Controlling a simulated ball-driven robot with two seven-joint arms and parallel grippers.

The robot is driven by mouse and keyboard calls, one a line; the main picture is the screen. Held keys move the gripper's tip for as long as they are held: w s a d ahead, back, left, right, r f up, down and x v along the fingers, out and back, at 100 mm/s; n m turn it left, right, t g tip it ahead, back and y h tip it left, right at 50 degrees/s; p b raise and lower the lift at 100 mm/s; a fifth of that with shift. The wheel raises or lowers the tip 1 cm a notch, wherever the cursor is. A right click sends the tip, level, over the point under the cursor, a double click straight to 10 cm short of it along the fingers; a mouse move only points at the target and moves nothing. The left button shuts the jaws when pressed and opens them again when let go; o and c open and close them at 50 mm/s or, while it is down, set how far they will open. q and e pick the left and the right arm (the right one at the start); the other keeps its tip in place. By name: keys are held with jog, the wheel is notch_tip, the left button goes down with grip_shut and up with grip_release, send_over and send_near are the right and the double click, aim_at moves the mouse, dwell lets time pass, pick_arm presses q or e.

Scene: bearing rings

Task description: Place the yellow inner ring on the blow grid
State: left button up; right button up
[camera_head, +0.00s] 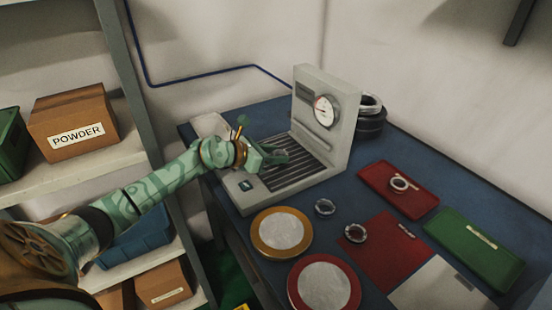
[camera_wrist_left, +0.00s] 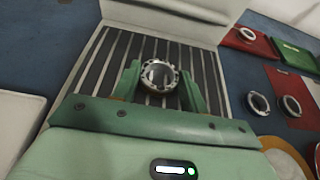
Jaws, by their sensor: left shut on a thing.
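The blow grid (camera_head: 312,168), a set of dark slats in a pale grey machine with a gauge, stands on the blue bench; its slats also show in the left wrist view (camera_wrist_left: 98,68). My left gripper (camera_head: 272,154) is over the grid's left part. It is shut on a metal ring (camera_wrist_left: 146,82), which sits between the fingertips in the left wrist view. The ring looks steel grey; I cannot make out a yellow mark on it. In the head view the gripper hides the ring. I cannot tell whether the ring touches the slats. My right gripper is not in view.
A yellow-rimmed round dish (camera_head: 281,232) and a red-rimmed one (camera_head: 324,285) stand in front of the machine. Loose rings lie on the bench (camera_head: 325,206), the red mat (camera_head: 355,233) and the red tray (camera_head: 399,184). A green tray (camera_head: 478,262) is at right. The machine's upright back (camera_head: 333,86) borders the grid.

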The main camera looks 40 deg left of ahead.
pick_arm(q)
jog(key=shift+s+r, duration=0.1)
jog(key=o, duration=1)
jog(key=shift+s+r, duration=0.1)
jog(key=p+v, duration=0.4)
jog(key=v, duration=0.7)
jog(key=shift+s+a, duration=0.1)
jog(key=shift+s, duration=0.1)
jog(key=shift+s+a, duration=0.1)
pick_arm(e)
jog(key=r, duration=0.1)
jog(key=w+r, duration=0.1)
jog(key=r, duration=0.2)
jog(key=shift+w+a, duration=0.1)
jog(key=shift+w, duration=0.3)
